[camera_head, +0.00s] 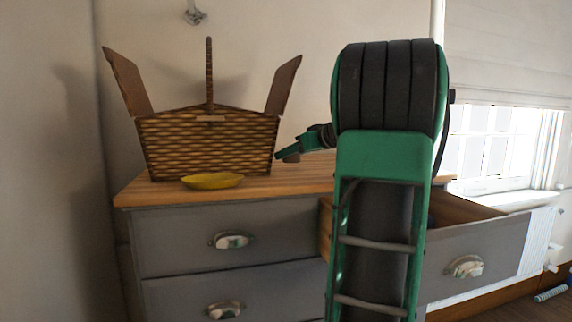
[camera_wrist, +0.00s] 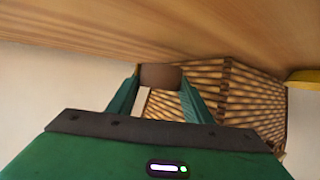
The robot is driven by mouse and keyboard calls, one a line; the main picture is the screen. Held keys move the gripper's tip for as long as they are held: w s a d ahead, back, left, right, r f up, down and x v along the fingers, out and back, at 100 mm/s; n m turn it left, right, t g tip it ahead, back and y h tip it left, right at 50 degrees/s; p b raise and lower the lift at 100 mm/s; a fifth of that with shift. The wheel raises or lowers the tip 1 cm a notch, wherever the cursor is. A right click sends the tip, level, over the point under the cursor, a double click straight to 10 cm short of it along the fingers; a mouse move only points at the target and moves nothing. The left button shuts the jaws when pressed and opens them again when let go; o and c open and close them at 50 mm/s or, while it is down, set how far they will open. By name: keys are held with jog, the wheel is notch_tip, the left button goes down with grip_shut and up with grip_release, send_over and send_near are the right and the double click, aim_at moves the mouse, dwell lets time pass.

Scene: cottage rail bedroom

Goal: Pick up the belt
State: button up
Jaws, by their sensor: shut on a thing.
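My gripper (camera_head: 284,154) is at the right side of the wicker basket, just above the wooden dresser top. In the wrist view its two green fingers (camera_wrist: 160,92) are on either side of a plain brown piece, which I take to be the belt (camera_wrist: 160,76). The gripper is shut on it. In the head view a small brown bit of the belt (camera_head: 292,158) shows just below the fingers. The rest of it is hidden, and I cannot tell whether it touches the dresser top.
The wicker basket (camera_head: 208,148) with raised lids stands close to my gripper. A yellow dish (camera_head: 212,181) lies in front of it on the dresser top (camera_head: 150,192). An open drawer (camera_head: 480,252) juts out at the right. My arm hides the dresser's middle.

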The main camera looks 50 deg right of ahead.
jog(key=r, duration=0.2)
jog(key=d+r, duration=0.1)
jog(key=r, duration=0.1)
jog(key=shift+s+r, duration=0.1)
jog(key=shift+s, duration=0.15)
jog(key=s+d, duration=0.3)
jog(key=d, duration=0.2)
jog(key=s+d, duration=0.3)
jog(key=d, duration=0.2)
jog(key=s+d, duration=0.3)
jog(key=d, duration=0.2)
jog(key=shift+s+d, duration=0.35)
jog(key=shift+d, duration=0.05)
